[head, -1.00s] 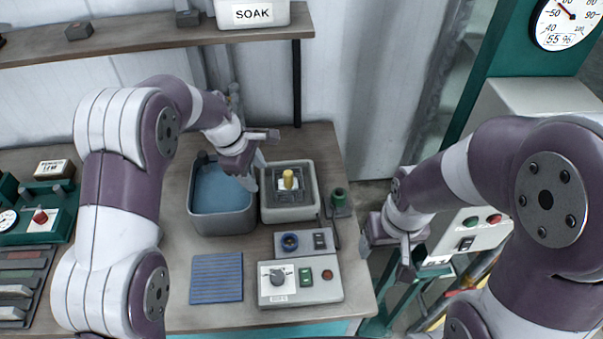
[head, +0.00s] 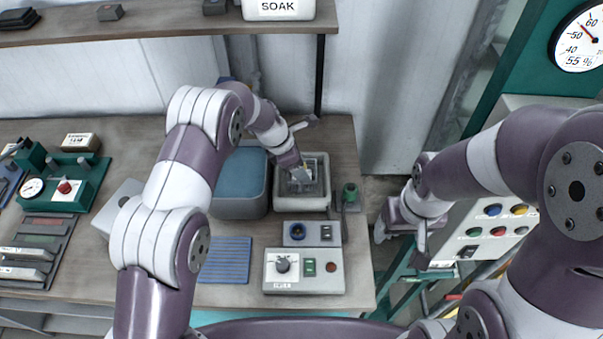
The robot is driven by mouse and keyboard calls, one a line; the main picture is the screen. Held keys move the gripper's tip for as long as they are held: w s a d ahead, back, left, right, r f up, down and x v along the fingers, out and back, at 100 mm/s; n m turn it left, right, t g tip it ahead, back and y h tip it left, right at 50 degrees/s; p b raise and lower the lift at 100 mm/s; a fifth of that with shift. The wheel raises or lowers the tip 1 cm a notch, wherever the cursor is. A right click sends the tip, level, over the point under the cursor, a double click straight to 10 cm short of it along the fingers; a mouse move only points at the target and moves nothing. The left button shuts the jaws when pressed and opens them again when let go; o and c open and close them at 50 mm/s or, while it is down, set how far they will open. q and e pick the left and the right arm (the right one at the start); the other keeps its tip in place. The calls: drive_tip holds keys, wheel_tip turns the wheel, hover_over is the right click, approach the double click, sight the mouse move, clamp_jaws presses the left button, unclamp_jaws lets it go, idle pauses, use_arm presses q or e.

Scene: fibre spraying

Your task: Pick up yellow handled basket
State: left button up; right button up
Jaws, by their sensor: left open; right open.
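The basket (head: 312,190) is a dark, open-topped shape set inside a pale square tank (head: 322,163) on the bench. Its yellow handle is almost wholly hidden behind my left gripper; only a small bit of yellow shows. My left gripper (head: 303,172) is open and points down over the basket, around or beside the handle; I cannot tell which, nor whether it touches. My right gripper (head: 400,240) is open and empty, off the bench's right edge.
A blue-grey bin (head: 238,185) stands left of the tank. A green knob (head: 350,193) is at its right. A control box (head: 304,271) and a blue ribbed mat (head: 224,260) lie in front.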

use_arm(q)
drive_tip(key=shift+x, duration=1.05)
drive_tip(key=shift+w+d+f, duration=0.15)
drive_tip(key=shift+d+f, duration=0.05)
drive_tip(key=shift+a+r, duration=0.1)
clamp_jaws()
drive_tip(key=shift+r, duration=0.1)
